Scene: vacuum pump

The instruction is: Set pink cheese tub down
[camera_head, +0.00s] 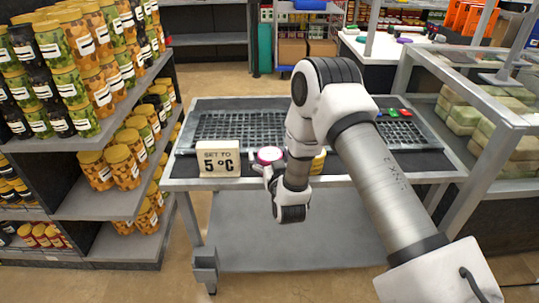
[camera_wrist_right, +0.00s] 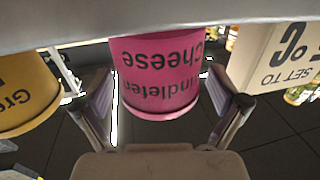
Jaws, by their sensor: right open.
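The pink cheese tub (camera_head: 270,155) stands upright at the front edge of the table, right of the temperature sign. In the wrist view the tub (camera_wrist_right: 155,75) appears upside down, with dark lettering on its side. My right gripper (camera_wrist_right: 160,92) is open, with one finger on each side of the tub and a visible gap on both sides. In the head view the right gripper (camera_head: 266,171) is partly hidden by its own wrist. My left gripper is not in view.
The sign reading "SET TO 5 °C" (camera_head: 218,159) stands close left of the tub. A yellow tub (camera_head: 318,162) is to the right, partly behind my arm. The table (camera_head: 178,169) has dark grates (camera_head: 235,125). Jar shelves (camera_head: 99,204) stand left, a glass case (camera_head: 478,90) right.

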